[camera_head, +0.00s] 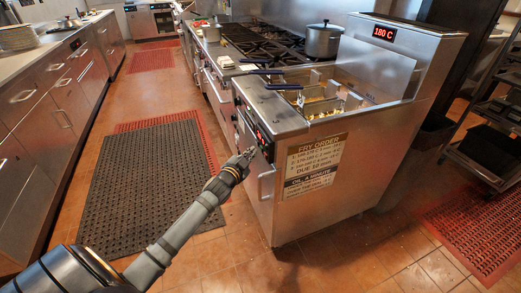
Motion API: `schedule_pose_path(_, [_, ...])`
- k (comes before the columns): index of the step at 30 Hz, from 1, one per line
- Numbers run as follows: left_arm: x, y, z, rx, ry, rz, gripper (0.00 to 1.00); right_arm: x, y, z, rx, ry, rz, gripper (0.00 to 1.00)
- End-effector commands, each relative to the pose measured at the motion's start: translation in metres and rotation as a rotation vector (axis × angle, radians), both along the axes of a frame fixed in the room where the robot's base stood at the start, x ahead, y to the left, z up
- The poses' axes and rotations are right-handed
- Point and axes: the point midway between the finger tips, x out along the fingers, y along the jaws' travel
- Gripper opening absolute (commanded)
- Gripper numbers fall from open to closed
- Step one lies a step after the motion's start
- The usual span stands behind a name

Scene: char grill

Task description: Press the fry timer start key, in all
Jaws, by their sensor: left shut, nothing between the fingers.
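The steel fryer (291,210) stands right of centre. A black panel with small red digits, which looks like the fry timer (263,139), is on its front face near the top. My left gripper (251,152) is shut and empty, with its tip right at the lower part of this panel. I cannot tell whether the tip touches a key; the start key is too small to make out and may be hidden by the gripper. My right gripper is not in view.
Fry baskets with blue handles (284,86) sit in the fryer top. A red display (383,34) reads 180 C. A fry order sign (315,163) is on the fryer's side. A pot (323,41) stands on the range behind. A dark mat (142,185) lies on the open floor left.

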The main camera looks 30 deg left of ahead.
Motion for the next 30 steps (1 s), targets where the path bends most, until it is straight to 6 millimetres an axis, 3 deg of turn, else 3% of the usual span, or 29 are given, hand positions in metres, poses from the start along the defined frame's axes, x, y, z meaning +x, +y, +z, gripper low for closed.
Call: schedule_pose_path(30, [0.0090, -0.0076, 0.0003, -0.001, 0.000, 0.000, 0.00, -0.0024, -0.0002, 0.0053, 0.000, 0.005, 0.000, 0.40])
